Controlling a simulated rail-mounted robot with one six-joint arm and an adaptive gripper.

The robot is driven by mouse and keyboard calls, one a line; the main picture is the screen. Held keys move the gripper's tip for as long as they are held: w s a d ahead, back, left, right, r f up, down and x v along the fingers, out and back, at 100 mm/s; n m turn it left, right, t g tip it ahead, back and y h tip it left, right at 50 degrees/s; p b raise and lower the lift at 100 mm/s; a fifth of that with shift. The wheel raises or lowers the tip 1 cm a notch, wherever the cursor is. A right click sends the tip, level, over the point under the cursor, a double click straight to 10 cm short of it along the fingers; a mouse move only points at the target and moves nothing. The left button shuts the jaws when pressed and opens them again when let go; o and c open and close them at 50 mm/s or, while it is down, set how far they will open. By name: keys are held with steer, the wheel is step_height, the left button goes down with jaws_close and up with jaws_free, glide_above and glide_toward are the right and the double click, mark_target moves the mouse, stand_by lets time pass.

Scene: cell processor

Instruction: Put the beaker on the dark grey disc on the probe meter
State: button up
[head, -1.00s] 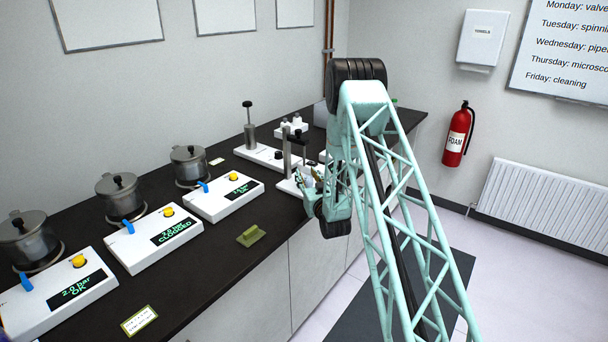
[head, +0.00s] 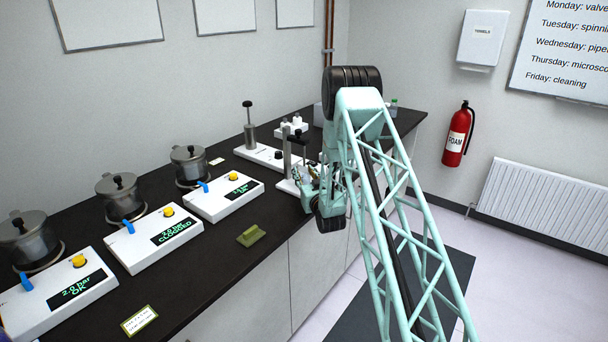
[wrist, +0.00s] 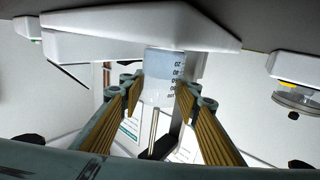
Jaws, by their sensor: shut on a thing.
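The beaker (wrist: 165,68) is clear, with dark graduation marks and a pale bluish content. In the wrist view it appears upside down between the two ribbed fingers of my gripper (wrist: 163,92), which is shut on it. Its bottom end is against or very near a white slab (wrist: 100,28), apparently the base of the probe meter; contact cannot be told. A thin metal probe (wrist: 154,128) lines up with the beaker's mouth. In the head view my gripper (head: 308,180) is at the probe meter (head: 287,187), hiding the beaker. The dark grey disc is not visible.
A white-based device with a post (head: 249,137) stands behind the probe meter. Several white pressure units (head: 222,200) with metal pots line the counter to the left. A green object (head: 251,236) lies near the counter's front edge. Dark counter around it is clear.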

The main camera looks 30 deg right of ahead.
steer(key=shift+f, duration=0.2)
steer(key=shift+f, duration=0.15)
steer(key=o, duration=1.2)
steer(key=shift+c, duration=0.2)
steer(key=shift+s+a, duration=0.35)
steer(key=shift+s, duration=1.6)
steer(key=shift+s+a, duration=0.3)
steer(key=shift+s, duration=1.7)
steer(key=shift+s+a, duration=0.35)
steer(key=shift+s, duration=1.6)
steer(key=shift+r, duration=0.2)
